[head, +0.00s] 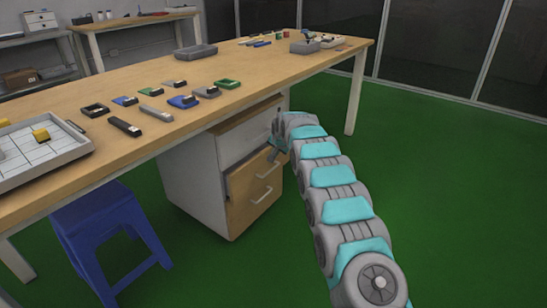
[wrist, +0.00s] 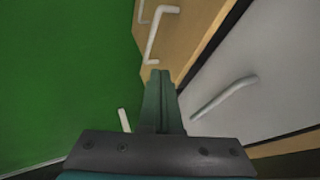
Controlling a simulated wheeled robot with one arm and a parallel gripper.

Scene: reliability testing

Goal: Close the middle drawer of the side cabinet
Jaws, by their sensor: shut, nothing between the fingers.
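The side cabinet (head: 192,180) stands under the workbench, with a light grey top front (head: 238,140) and wooden fronts below. The middle drawer (head: 240,180) has a wooden front with a pale bar handle (head: 268,164). It seems to stand slightly out from the grey front, with a dark gap at its top edge. My gripper (head: 273,154) is shut and empty, close in front of the middle drawer's upper part. In the wrist view, the shut fingertips (wrist: 160,74) overlap the edge of the wooden front (wrist: 185,35); contact cannot be told.
A wooden workbench (head: 225,98) with trays and several small parts stands over the cabinet. A blue stool (head: 105,235) is left of the cabinet, and a table leg (head: 356,92) is to the right. Green floor (head: 440,190) is clear at the right.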

